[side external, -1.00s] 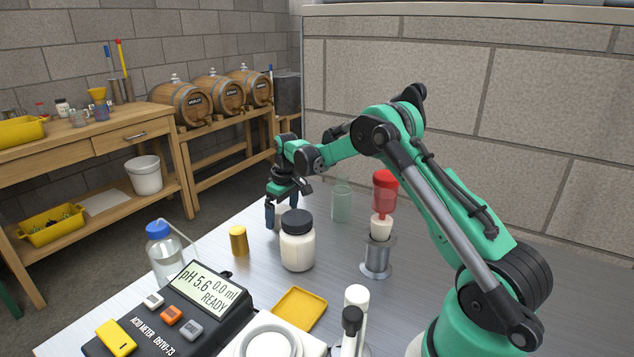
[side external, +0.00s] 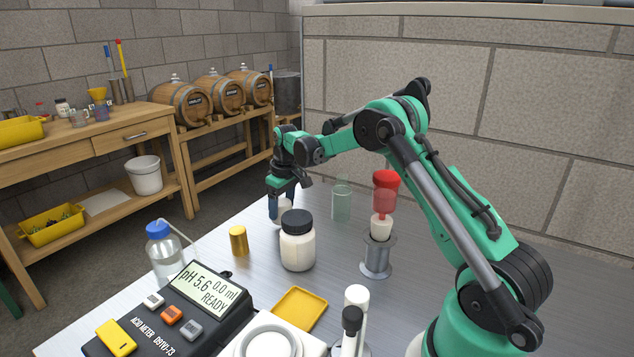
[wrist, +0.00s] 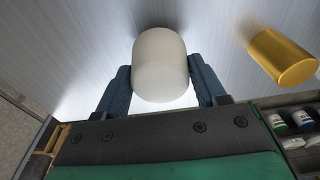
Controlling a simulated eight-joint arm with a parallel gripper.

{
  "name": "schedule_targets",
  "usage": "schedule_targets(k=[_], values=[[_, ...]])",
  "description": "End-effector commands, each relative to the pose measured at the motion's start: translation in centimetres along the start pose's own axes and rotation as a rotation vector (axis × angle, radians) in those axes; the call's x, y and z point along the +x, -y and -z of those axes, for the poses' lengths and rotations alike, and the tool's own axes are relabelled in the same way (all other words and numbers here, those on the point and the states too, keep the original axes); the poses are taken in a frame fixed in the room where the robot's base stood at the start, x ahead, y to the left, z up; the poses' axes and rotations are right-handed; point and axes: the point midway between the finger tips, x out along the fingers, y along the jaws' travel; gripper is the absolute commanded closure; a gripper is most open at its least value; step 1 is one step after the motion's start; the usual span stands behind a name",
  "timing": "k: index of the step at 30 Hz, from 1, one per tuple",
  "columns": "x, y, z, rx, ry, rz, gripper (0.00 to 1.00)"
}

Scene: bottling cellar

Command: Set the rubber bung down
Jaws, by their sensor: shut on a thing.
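My gripper (side external: 281,207) points down over the far part of the metal table, behind the white jar. It is shut on the rubber bung (side external: 285,211), a whitish rounded cylinder. In the wrist view the bung (wrist: 161,66) sits between the two blue fingers of my gripper (wrist: 160,88). The fingers press its sides, and its far end is out of sight. I cannot tell whether its underside touches the table (side external: 225,290).
A white jar with a black lid (side external: 298,240) stands close in front of my gripper. A gold cylinder (side external: 239,240) stands to its left, and a greenish glass (side external: 342,202) to its right. A metal stand (side external: 377,258) with a red-topped piece is further right.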

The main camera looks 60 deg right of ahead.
Motion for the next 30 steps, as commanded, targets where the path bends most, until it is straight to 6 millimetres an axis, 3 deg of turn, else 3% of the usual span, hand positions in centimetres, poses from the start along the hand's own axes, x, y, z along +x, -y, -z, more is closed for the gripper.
schedule_targets(k=[9,15,21,27,30], values=[[-9.4,0.0,1.1,0.000,0.000,0.000,1.00],[-14.3,0.0,1.8,0.000,0.000,0.000,1.00],[-16.8,-0.1,2.2,0.000,0.000,0.000,1.00],[-17.9,-0.2,2.1,0.010,0.000,-0.001,1.00],[-18.3,-1.3,1.4,0.082,0.003,-0.009,1.00]])
